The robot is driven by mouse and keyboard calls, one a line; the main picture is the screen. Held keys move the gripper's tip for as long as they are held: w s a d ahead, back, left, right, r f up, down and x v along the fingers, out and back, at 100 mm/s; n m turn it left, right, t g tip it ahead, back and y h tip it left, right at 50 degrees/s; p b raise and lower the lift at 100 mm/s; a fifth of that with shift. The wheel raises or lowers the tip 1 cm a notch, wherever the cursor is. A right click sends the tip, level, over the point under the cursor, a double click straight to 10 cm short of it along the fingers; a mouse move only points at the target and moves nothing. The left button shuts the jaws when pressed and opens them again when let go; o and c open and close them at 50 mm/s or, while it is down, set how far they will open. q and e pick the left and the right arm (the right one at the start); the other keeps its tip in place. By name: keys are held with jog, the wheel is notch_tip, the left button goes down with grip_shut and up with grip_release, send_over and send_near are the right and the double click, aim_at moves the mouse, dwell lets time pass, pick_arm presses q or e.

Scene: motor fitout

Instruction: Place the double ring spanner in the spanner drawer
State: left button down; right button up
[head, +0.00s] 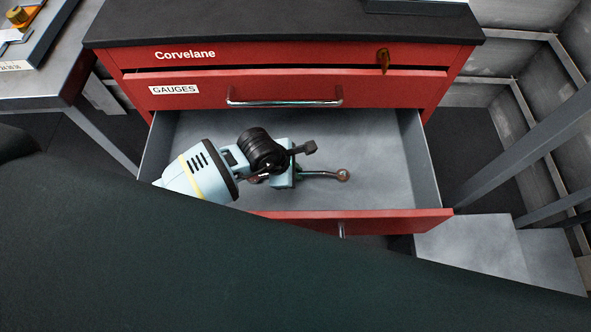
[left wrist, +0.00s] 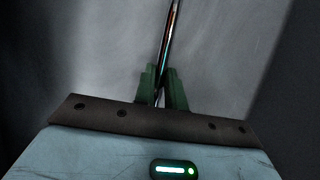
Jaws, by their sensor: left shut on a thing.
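The double ring spanner (head: 322,174) is a thin metal bar with a rounded brownish end at the right; another rounded end shows partly at the left, behind my gripper. My left gripper (head: 293,174) is shut on its shaft, inside the outline of the open lower drawer (head: 380,150). In the left wrist view the green fingers (left wrist: 163,90) clasp the shiny shaft (left wrist: 171,40), which runs upward over a grey surface. I cannot tell whether the spanner touches the drawer floor. The open drawer's grey interior looks otherwise empty; no label of its own shows. My right gripper is out of view.
The red Corvelane cabinet (head: 250,55) has a black top and a drawer labelled GAUGES (head: 200,92) above the open one. An orange-brown item (head: 383,61) hangs on its front. A grey bench (head: 40,90) stands at the left; pale steps (head: 480,245) stand at the right.

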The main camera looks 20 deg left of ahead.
pick_arm(q)
jog(key=c, duration=1.9)
grip_release()
jog(key=shift+f, duration=0.15)
jog(key=o, duration=0.4)
jog(key=shift+o, duration=0.2)
jog(key=shift+a+r, duration=0.15)
jog(key=shift+r, duration=0.35)
jog(key=p+v, duration=0.1)
jog(key=v, duration=1)
jog(key=shift+s+p, duration=0.2)
jog(key=shift+p, duration=0.2)
jog(key=shift+r, duration=0.1)
